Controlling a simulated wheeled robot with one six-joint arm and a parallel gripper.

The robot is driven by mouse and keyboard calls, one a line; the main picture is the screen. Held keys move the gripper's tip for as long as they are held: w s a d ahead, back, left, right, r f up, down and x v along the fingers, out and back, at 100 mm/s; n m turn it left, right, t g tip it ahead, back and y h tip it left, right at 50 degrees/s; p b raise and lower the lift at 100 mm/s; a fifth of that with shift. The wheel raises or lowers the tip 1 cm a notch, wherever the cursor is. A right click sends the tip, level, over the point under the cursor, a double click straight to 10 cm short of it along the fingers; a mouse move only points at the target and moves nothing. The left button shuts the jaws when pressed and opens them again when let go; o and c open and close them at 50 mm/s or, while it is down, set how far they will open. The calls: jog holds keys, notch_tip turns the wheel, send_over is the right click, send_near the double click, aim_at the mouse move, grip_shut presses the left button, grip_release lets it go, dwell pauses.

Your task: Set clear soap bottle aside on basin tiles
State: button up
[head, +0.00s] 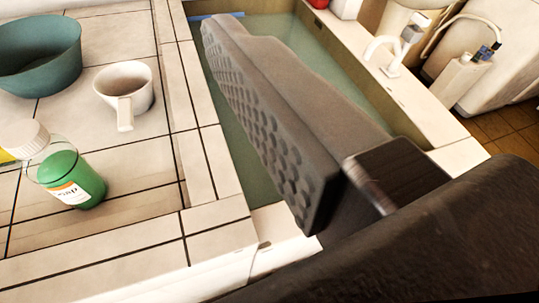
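The clear soap bottle (72,179) stands on the pale basin tiles (128,237) at the left. It holds green liquid and has a white label and a white cap. My gripper (235,45) reaches over the water, right of the bottle and clear of it. A grey finger with a dimpled face fills the middle of the view. Nothing shows against the dimpled face. I cannot make out a separate second finger, so the opening is unclear.
A white mug (127,88) and a teal bowl (38,48) stand on the tiles behind the bottle. The sunken basin (228,150) holds greenish water. A white tap (388,50) is on its right rim. Tiles in front of and right of the bottle are bare.

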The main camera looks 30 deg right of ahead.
jog(key=shift+s+d+r+m+t, duration=0.15)
jog(key=shift+s+t, duration=0.1)
jog(key=shift+s, duration=0.25)
jog(key=shift+s+d+m+t, duration=0.1)
jog(key=shift+s+t, duration=0.1)
jog(key=shift+s, duration=0.25)
jog(key=shift+s+d+r+m+t, duration=0.15)
jog(key=shift+s+t, duration=0.1)
jog(key=shift+s, duration=0.25)
